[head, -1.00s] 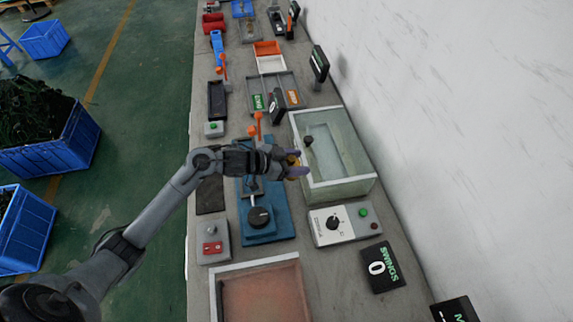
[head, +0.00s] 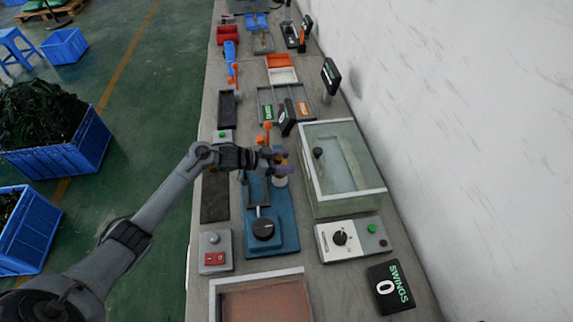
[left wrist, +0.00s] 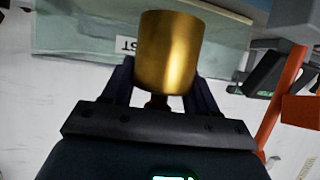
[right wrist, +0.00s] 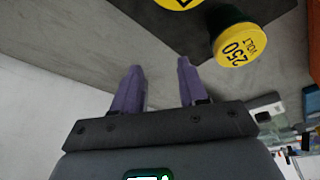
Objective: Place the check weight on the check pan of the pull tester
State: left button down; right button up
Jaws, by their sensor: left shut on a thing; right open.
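The check weight looks to be the brass cylinder (left wrist: 167,52) in the left wrist view. My left gripper (head: 281,166) is shut on it; the fingers show on both sides of its lower part. In the head view the gripper is over the right side of a blue fixture (head: 285,232) with a black knob, left of the glass tank. This fixture may be the pull tester; I cannot make out its check pan, and the gripper hides part of it. My right gripper (right wrist: 158,85) is open and empty in the right wrist view, and is not seen in the head view.
A lidded glass tank (head: 318,205) stands close right of the left gripper. Orange levers (head: 267,133) and a small dark display (head: 287,118) rise just behind it. Control boxes (head: 352,240) stand nearer. A yellow-topped "250 VOLT" piece (right wrist: 240,45) is near the right gripper.

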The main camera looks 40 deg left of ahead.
pick_arm(q)
jog(key=shift+f+b, duration=0.4)
jog(key=shift+f, duration=1.45)
pick_arm(e)
jog(key=shift+d+f, duration=0.15)
jog(key=shift+f, duration=0.25)
pick_arm(q)
jog(key=c, duration=0.7)
grip_release()
jog(key=shift+f, duration=0.25)
jog(key=o, duration=0.4)
pick_arm(e)
jog(key=shift+w+a, duration=0.1)
jog(key=shift+a, duration=0.1)
